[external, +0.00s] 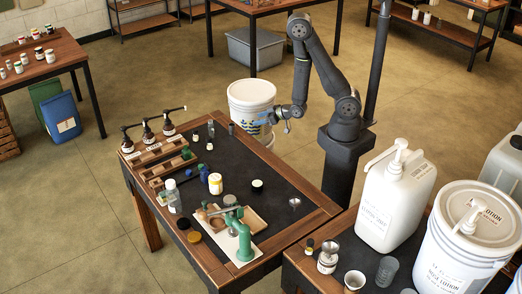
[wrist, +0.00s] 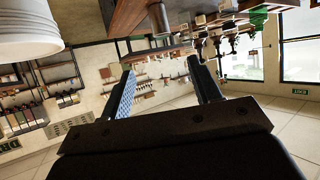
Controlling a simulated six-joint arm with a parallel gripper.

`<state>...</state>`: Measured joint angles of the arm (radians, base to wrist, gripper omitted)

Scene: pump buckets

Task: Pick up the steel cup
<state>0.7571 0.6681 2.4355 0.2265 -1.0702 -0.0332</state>
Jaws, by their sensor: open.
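My gripper (external: 275,122) is open and empty, raised beyond the far edge of the worktable in the external view. Its two fingers (wrist: 160,66) stand apart in the wrist view with nothing between them. A small shiny metal vessel (external: 294,203) stands on the dark mat near the table's right side. It may be the steel cup, but it is too small to tell from a funnel. A grey cup (external: 387,271) stands on the front right table. My gripper is well away from both. I cannot make out either in the wrist view.
The worktable (external: 312,226) holds bottles, jars, a wooden rack and a green press (external: 243,236). A white bucket (external: 251,102) stands close behind my gripper. Large pump containers (external: 396,200) crowd the front right. The mat's middle right is fairly clear.

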